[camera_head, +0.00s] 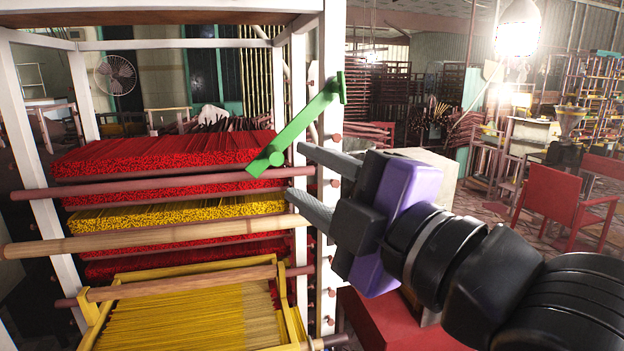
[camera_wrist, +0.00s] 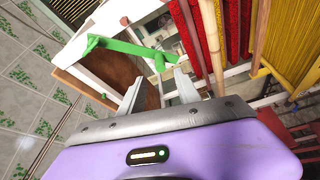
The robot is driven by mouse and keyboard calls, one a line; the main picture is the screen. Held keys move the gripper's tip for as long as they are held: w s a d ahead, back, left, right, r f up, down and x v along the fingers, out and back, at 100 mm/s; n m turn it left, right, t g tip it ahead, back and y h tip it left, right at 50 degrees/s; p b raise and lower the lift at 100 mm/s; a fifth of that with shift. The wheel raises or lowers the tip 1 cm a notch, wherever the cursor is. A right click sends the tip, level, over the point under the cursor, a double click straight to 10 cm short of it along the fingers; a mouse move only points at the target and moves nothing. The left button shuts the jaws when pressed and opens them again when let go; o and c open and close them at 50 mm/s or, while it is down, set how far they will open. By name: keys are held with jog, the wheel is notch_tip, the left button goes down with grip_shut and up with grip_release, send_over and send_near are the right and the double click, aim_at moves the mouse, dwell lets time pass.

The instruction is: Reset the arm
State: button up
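My gripper (camera_head: 294,172) reaches in from the right in the head view, with its purple and black body beside the white rack post. Its two grey fingers are apart, with nothing seen between them. In the wrist view my gripper (camera_wrist: 158,82) also shows its fingers spread. A green crank-like handle (camera_head: 300,125) slants across the rack's right front post, just above the fingertips. In the wrist view the green handle (camera_wrist: 125,48) lies beyond the fingertips. Whether a finger touches it, I cannot tell.
A white rack (camera_head: 27,125) holds bundles of red sticks (camera_head: 160,155) and yellow sticks (camera_head: 180,213) on shelves. A wooden bar (camera_head: 130,240) crosses its front. A red chair (camera_head: 555,195) stands at the right on open floor. A fan (camera_head: 115,74) is behind.

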jog(key=d+r+m+t, duration=0.4)
jog(key=d+m+t, duration=0.15)
jog(key=m, duration=0.25)
jog(key=s+d+f+m+t+h, duration=0.25)
jog(key=d+f+m+h, duration=0.25)
jog(key=f+m, duration=0.25)
jog(key=s+d+f+m+t+h, duration=0.1)
jog(key=s+d+f+m+h, duration=0.2)
jog(key=d+f+m+h, duration=0.45)
jog(key=s+d+f+g, duration=0.2)
jog(key=s+f+g, duration=0.7)
jog(key=s+f, duration=1.9)
jog(key=shift+s+d+f+y, duration=0.4)
jog(key=shift+y, duration=0.05)
